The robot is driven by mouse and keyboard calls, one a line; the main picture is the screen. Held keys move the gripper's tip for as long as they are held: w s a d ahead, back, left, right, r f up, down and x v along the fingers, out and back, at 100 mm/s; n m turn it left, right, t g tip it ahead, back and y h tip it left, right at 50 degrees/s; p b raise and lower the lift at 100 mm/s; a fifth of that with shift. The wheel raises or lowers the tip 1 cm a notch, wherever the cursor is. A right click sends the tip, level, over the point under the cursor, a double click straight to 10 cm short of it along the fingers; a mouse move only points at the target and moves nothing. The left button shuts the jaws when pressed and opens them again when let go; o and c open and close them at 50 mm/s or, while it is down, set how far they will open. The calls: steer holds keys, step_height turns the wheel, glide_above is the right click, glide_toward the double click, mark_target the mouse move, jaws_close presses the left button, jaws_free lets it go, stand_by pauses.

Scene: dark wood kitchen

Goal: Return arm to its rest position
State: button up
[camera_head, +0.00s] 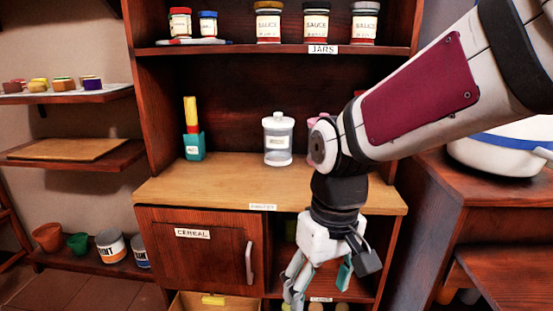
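My gripper (318,284) hangs down at the end of my white and maroon arm, in front of the cabinet's lower right opening. Its fingers are spread apart, with a teal pad on the right one, and I see nothing held between them. The lowest part of the left finger is near the bottom edge of the picture. My arm comes in from the upper right and bends down at a dark wrist joint, hiding part of the counter's right side.
The wooden counter (230,180) carries a lidded clear jar (278,142) and a teal block-shaped holder (194,147). A pink item is partly hidden behind my arm. The CEREAL door (200,255) is shut; a drawer (190,301) below looks open. A white pot (500,155) stands right.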

steer(key=s+d+f+m+b, duration=0.2)
steer(key=s+d+m+b, duration=0.15)
steer(key=s+d, duration=0.45)
steer(key=s+d+f+m+b, duration=0.15)
steer(key=s+d+b, duration=0.25)
steer(key=s, duration=0.8)
step_height(320, 180, up, 36)
steer(key=t+p, duration=0.4)
steer(key=p, duration=3.1)
steer(key=shift+d+r+h, duration=0.2)
steer(key=shift+d+h, duration=0.1)
steer(key=shift+w, duration=0.1)
